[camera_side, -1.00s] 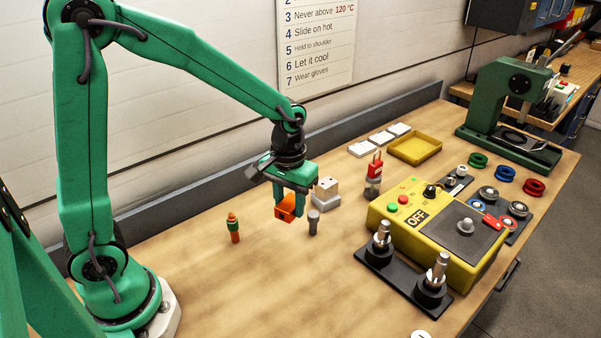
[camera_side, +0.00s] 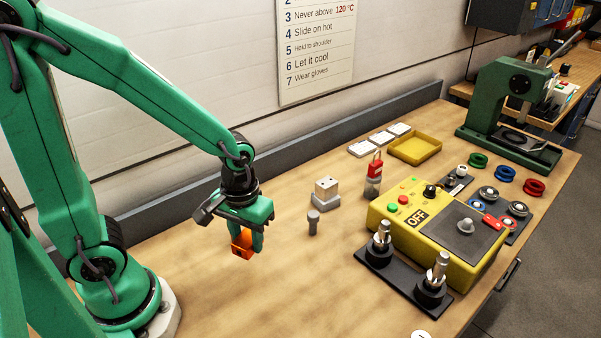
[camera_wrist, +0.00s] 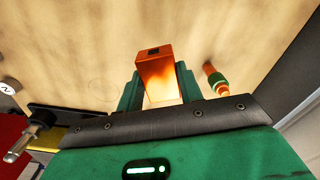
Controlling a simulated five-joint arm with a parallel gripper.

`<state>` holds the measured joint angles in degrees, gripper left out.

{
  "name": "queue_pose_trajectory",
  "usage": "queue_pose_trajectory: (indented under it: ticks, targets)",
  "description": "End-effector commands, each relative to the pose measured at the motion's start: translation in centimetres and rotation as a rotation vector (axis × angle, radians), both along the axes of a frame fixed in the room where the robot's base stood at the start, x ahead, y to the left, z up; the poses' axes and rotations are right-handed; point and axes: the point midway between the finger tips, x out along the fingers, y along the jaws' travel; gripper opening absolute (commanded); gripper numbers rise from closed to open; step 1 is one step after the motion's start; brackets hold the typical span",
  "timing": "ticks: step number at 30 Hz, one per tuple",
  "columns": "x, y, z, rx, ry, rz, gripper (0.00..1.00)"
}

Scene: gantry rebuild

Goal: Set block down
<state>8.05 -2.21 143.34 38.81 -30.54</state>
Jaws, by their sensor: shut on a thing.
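An orange block (camera_side: 242,246) is held between the green fingers of my gripper (camera_side: 248,240), low over the wooden bench at the left. I cannot tell whether its bottom touches the wood. In the wrist view, the block (camera_wrist: 155,72) sits between both fingers of my gripper (camera_wrist: 158,88), with a dark square mark on its far end and a bright glowing patch nearer the jaws.
A grey peg (camera_side: 313,222) and a pale block on a base (camera_side: 326,193) stand right of my gripper. Farther right are a red-topped piece (camera_side: 374,170), a yellow control box (camera_side: 440,240), and a black plate with posts (camera_side: 415,290).

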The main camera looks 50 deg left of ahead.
Motion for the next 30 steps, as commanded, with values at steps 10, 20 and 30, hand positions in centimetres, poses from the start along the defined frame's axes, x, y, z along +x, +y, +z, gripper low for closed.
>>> queue_pose_trajectory:
  ticks: [10, 20, 30]
  targets:
    - [0.0, 0.0, -3.2, 0.000, 0.004, 0.000, 0.09]
    - [0.0, 0.0, -4.0, 0.001, 0.001, 0.000, 0.09]
    - [0.0, 0.0, -6.0, 0.000, 0.004, 0.000, 0.09]
